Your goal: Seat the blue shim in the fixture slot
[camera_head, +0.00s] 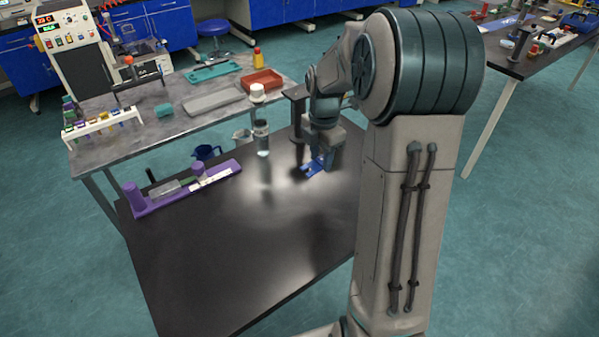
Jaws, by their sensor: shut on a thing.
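The blue shim (314,167) is at the lower end of my gripper (323,158), over the right part of the dark table. My gripper points down and is shut on the shim. The shim is low, at or just above the tabletop; I cannot tell whether it touches. A long purple fixture (152,207) with upright purple posts lies along the table's left back edge, well left of my gripper. Grey, green and white parts lie on it. I cannot make out a slot, and I cannot tell for certain that this is the task's fixture.
The dark table (225,260) is bare in front. A clear bottle (262,138) stands left of my gripper, and a dark stand (296,112) stands behind it. A blue mug (206,152) is near the back edge. A grey bench (130,140) with a tube rack (98,126) is behind.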

